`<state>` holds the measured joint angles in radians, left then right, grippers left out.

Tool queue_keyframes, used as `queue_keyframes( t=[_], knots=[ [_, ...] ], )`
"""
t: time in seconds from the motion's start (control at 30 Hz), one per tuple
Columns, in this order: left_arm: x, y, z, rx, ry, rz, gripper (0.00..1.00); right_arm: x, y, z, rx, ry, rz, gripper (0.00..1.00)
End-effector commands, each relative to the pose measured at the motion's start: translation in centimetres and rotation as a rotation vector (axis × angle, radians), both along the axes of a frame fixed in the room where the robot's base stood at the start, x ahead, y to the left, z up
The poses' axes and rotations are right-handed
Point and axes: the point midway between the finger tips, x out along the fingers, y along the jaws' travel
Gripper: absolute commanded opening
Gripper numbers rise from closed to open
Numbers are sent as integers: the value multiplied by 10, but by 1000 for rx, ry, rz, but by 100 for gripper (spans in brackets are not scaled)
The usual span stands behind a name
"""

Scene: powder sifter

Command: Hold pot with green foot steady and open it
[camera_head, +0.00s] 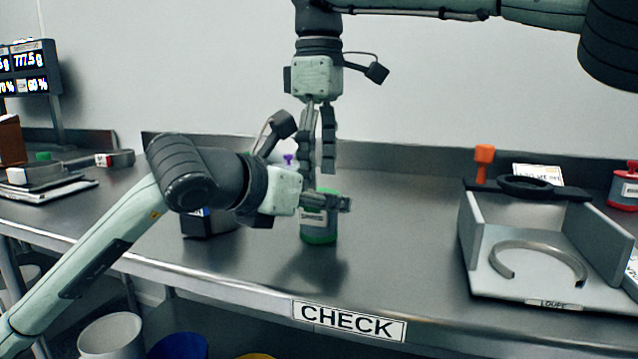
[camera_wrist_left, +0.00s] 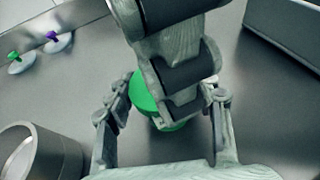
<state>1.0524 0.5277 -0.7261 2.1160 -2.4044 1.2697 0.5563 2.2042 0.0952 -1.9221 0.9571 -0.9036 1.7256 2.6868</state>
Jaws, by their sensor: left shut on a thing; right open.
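The pot with green foot (camera_head: 318,238) stands upright on the steel bench, with a grey labelled body and green at its top and base. My left gripper (camera_head: 328,203) reaches in from the left and is shut on the pot's body. In the left wrist view its fingers (camera_wrist_left: 168,105) lie either side of the pot, whose green part (camera_wrist_left: 142,94) shows between them. My right gripper (camera_head: 318,165) points down just above the pot, open and empty. In the left wrist view it covers much of the pot; I cannot tell whether it touches the lid.
A grey open tray (camera_head: 475,262) with a C-shaped ring (camera_head: 540,249) stands at the right, an orange-handled item (camera_head: 484,158) behind it. A red pot (camera_head: 624,190) is at far right. Bench between pot and tray is clear.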

Motion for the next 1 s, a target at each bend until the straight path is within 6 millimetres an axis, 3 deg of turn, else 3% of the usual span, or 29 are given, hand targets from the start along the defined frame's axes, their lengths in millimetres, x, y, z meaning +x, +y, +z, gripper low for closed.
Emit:
queue_keyframes(
  t=[0.13, 0.4, 0.43, 0.5, 0.6, 1.0],
  knots=[
    [0, 0, 0, 0, 0, 0, 0, 0, 0, 15, 0, 0, -1, 75],
    [0, 0, 0, 0, 0, 0, 0, 0, 0, 17, -2, 2, 0, 75],
    [0, 0, 0, 0, 0, 0, 57, 0, 0, 17, -2, 2, 0, 75],
    [0, 0, 0, 0, 0, 0, 65, 0, 0, 17, -2, 2, 0, 75],
    [0, 0, 0, 0, 0, 0, 77, 0, 0, 17, -1, 1, 0, 75],
    [-5, 4, 3, 0, -1, 0, 77, 0, 0, 17, -1, 1, -1, 75]
  ],
)
